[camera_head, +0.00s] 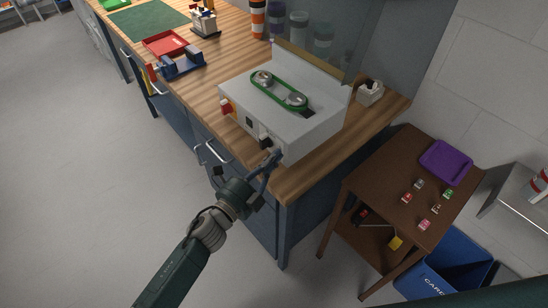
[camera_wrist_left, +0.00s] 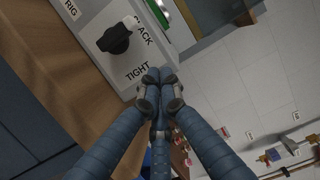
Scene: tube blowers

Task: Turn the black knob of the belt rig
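The belt rig (camera_head: 310,128) is a pale grey box with a green belt (camera_head: 280,92) around two pulleys on its sloped top. Its black knob (camera_head: 265,143) is on the front face, near the right end. In the left wrist view the black knob (camera_wrist_left: 115,39) shows clearly, beside the words SLACK and TIGHT. My left gripper (camera_head: 275,156) is just right of the knob in the head view, close to the front face. In the wrist view its fingertips (camera_wrist_left: 158,78) are together beside TIGHT, apart from the knob, with nothing seen between them. My right gripper is not in view.
A red switch (camera_head: 227,107) is at the rig's left end. The wooden bench (camera_head: 335,155) carries a blue vise-like tool (camera_head: 182,63), a red tray (camera_head: 165,43) and a small white box (camera_head: 370,93). A brown side table (camera_head: 380,190) stands right of the bench. The floor at left is clear.

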